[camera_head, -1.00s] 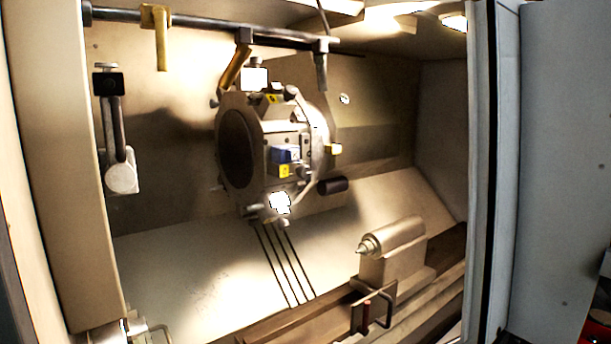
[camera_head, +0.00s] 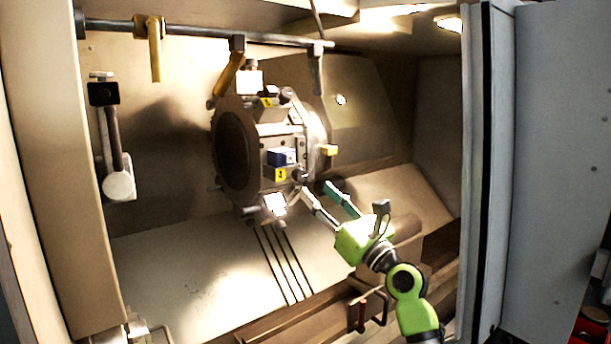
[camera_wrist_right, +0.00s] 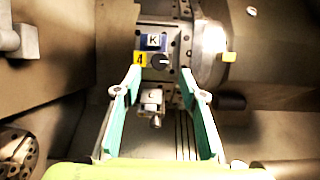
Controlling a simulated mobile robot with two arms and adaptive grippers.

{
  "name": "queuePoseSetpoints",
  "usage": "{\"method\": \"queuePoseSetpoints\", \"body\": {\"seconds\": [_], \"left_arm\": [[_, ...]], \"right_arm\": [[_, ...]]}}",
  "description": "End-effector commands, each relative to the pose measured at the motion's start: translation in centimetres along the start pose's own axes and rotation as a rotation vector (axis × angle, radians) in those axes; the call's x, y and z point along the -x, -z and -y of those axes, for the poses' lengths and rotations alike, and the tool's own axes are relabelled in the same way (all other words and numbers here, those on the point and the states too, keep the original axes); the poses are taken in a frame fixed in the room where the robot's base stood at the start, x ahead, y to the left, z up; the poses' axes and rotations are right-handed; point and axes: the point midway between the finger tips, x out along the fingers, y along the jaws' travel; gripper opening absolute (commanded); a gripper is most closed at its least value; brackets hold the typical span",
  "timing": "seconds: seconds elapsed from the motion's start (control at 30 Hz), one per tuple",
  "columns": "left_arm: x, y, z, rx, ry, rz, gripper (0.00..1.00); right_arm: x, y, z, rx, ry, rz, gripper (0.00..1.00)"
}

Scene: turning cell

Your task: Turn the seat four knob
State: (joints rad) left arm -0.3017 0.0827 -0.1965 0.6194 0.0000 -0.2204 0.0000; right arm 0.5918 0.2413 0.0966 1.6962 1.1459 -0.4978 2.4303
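The tool turret (camera_head: 237,150) stands in the middle of the machine. Its seat marked with a yellow 4 label (camera_head: 280,174) faces me, and the label also shows in the right wrist view (camera_wrist_right: 139,59). A small dark round knob (camera_wrist_right: 159,61) sits just right of that label. A blue block (camera_head: 283,157) marked K (camera_wrist_right: 153,41) is above it. My right gripper (camera_head: 318,190) is open and empty, its green fingers pointing at the turret. In the right wrist view its fingertips (camera_wrist_right: 160,76) are spread left and right, just below the knob in the picture. My left gripper is not in view.
A rail with hanging yellow and grey arms (camera_head: 190,24) runs above the turret. A grey door edge (camera_head: 478,170) bounds the opening at right. A metal piece (camera_wrist_right: 153,101) projects below the seat. A probe-like arm (camera_head: 118,184) stands at left.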

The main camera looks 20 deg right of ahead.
Motion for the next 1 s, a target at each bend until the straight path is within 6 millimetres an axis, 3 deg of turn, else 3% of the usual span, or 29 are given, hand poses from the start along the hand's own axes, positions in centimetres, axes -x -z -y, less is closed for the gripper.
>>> {"method": "queuePoseSetpoints", "body": {"seconds": [0.1,0.3,0.77,0.9,0.93,1.0], "left_arm": [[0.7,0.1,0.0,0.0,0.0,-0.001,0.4],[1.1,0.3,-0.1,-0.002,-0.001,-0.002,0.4],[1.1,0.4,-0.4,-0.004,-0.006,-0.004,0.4],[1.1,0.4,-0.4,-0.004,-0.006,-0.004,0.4],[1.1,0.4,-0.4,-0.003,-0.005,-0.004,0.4],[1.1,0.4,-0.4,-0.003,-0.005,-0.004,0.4]], "right_arm": [[-2.6,-0.2,0.0,0.0,0.0,0.0,0.38],[-5.2,0.0,0.0,0.0,0.0,0.0,0.38],[-6.3,0.1,0.0,0.001,0.001,-0.001,0.38],[-6.3,0.1,0.0,0.002,0.001,-0.001,0.05],[-6.3,0.1,0.0,0.001,0.001,-0.001,0.0],[-6.3,0.1,0.0,0.002,0.001,-0.001,0.0]]}}
